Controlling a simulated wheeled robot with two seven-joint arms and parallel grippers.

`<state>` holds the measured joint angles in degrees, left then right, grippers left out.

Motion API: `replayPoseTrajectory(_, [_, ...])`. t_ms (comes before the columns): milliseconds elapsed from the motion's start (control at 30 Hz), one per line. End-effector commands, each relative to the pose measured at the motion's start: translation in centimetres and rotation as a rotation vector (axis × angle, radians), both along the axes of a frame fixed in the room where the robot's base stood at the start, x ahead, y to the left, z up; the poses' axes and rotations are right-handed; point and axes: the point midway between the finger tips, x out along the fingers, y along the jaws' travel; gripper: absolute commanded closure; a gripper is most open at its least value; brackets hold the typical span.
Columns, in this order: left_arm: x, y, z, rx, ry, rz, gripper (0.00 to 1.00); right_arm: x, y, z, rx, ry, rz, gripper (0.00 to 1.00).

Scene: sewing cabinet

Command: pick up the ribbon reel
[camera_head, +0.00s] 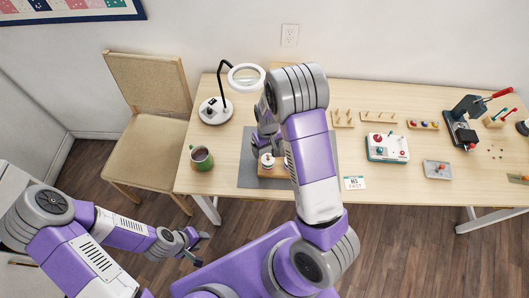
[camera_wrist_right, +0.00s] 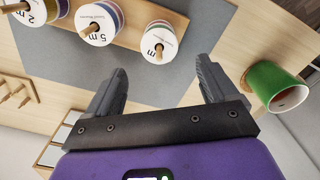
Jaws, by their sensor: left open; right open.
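In the right wrist view, several white-faced ribbon reels sit on pegs of a wooden stand (camera_wrist_right: 128,36). One reel reads "2 m" (camera_wrist_right: 30,12), one "5 m" (camera_wrist_right: 97,25), and the nearest (camera_wrist_right: 158,42) shows an "m", its number unclear. My right gripper (camera_wrist_right: 162,72) is open and empty. The nearest reel appears just beyond its fingertips, roughly in line with the gap. In the head view, one reel (camera_head: 267,161) shows on the stand beside my right gripper (camera_head: 266,141); my arm hides the rest. My left gripper (camera_head: 197,246) is open and empty, off the table's front.
A grey mat (camera_head: 247,178) lies under the stand. A green mug (camera_head: 201,158) stands left of it and shows close to the right finger in the wrist view (camera_wrist_right: 268,86). A magnifier lamp (camera_head: 215,110) stands behind left. Pegged racks and a control box (camera_head: 387,148) are at right.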

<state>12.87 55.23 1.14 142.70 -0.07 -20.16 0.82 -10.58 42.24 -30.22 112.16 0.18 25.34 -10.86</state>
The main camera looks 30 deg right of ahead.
Motion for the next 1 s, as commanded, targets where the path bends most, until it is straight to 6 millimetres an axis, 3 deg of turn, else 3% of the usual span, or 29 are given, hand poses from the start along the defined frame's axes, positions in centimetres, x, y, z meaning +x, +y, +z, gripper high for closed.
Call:
replayPoseTrajectory(400, [0.0,0.0,-0.3,0.000,0.001,0.000,0.57,-0.6,0.0,-5.9,0.002,0.003,-0.001,0.14])
replayPoseTrajectory(733, [0.0,0.0,-0.3,0.000,0.000,0.000,0.57,-0.5,0.0,-6.5,0.002,0.000,-0.001,0.14])
replayPoseTrajectory(1000, [0.0,0.0,-0.3,0.000,0.000,0.000,0.57,-0.5,0.0,-6.5,0.002,0.000,-0.001,0.55])
